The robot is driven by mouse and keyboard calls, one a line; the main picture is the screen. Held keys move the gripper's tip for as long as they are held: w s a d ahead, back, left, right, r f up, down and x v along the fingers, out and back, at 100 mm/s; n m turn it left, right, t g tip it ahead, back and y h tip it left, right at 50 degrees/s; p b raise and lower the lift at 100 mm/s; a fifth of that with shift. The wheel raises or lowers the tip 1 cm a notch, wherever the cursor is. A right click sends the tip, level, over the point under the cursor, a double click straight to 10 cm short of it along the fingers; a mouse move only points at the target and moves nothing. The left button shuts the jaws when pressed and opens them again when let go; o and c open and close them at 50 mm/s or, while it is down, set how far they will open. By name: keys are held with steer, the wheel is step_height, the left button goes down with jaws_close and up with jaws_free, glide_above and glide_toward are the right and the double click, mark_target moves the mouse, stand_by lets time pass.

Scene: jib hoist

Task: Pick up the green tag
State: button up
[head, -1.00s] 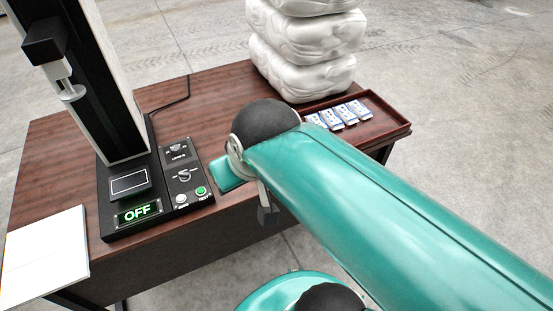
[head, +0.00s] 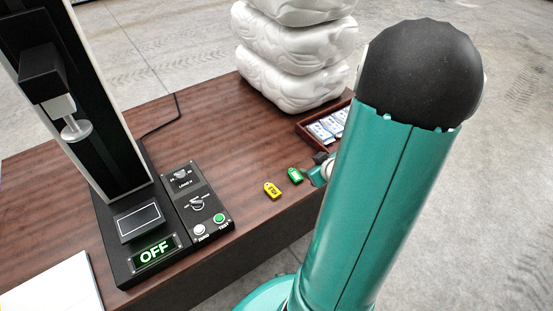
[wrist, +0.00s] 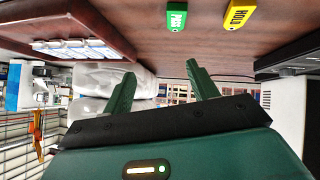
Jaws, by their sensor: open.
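The green tag (head: 294,174) lies flat on the brown desk (head: 225,125), near its front edge. A yellow tag (head: 272,190) lies just left of it in the head view. In the wrist view, the desk is at the top, and the green tag (wrist: 176,17) lies left of the yellow HOLD tag (wrist: 239,15). My gripper (wrist: 160,69) is open with its two green fingers apart and nothing between them. It is apart from the green tag. In the head view my gripper (head: 320,171) shows just right of the green tag, mostly hidden behind my arm.
A black test stand (head: 145,232) with an OFF display and a knob panel (head: 197,205) stands left. White stacked bags (head: 297,50) stand at the back. A tray (head: 309,130) of blue-white packets is partly behind my arm. White paper (head: 55,290) lies front left.

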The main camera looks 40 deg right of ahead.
steer(key=s+f+m+t+y, duration=0.1)
steer(key=s+f+t+y, duration=0.15)
steer(key=s+f, duration=0.3)
glide_toward(295, 174)
steer(key=shift+t, duration=0.25)
steer(key=x, duration=0.8)
steer(key=shift+s+a+f, duration=0.1)
steer(key=shift+f, duration=0.1)
steer(key=c, duration=1.1)
